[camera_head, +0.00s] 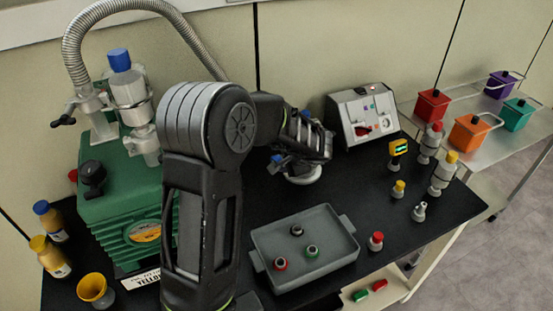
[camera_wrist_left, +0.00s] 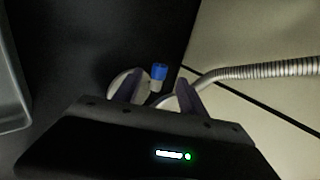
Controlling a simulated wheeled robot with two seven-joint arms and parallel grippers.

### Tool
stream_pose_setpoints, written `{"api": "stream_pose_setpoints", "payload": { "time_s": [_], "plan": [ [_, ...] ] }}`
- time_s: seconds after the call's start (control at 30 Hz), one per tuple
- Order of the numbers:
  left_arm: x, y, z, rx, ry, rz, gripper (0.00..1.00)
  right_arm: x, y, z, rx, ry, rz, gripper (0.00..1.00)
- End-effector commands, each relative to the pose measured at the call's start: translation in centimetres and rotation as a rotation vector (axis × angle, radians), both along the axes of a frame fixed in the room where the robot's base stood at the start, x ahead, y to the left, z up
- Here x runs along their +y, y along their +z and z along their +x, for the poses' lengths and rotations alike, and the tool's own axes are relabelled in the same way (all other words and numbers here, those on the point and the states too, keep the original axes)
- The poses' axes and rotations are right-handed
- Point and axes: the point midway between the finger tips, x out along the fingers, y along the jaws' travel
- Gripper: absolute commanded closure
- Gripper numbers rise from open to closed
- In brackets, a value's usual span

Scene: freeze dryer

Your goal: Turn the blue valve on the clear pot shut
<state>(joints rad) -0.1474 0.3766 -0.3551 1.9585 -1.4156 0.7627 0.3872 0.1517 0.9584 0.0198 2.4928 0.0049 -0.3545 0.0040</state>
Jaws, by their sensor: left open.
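My left gripper (camera_head: 290,160) reaches over the bench behind the grey tray, at a pot with a pale round base (camera_head: 303,176). The arm and gripper hide most of the pot in the head view. A small blue part (camera_head: 277,159) shows at the gripper's left side there. In the left wrist view, the blue valve (camera_wrist_left: 159,71) shows between the two open fingers of my left gripper (camera_wrist_left: 158,88). I cannot tell whether they touch it. A pale round part shows behind the left finger. My right gripper is not in view.
A green pump (camera_head: 118,200) stands left of my arm, with a ribbed metal hose (camera_head: 75,45) above it. A grey tray (camera_head: 340,243) with small stoppered items lies in front. A control box (camera_head: 362,115) stands right of the gripper. Small bottles stand at the bench's right end.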

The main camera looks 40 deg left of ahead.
Motion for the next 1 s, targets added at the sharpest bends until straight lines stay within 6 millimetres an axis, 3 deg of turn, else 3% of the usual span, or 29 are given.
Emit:
{"api": "stream_pose_setpoints", "payload": {
  "time_s": [0.33,0.67,1.0],
  "plan": [
    [3.0,-3.6,1.5,0.002,0.000,-0.001,0.51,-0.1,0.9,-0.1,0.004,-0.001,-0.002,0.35],
    [3.3,-4.0,1.7,0.000,0.000,-0.001,0.51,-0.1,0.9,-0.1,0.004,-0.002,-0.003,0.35],
    [3.3,-4.0,1.7,0.000,0.000,-0.001,0.78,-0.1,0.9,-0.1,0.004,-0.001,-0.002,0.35]
  ]
}}
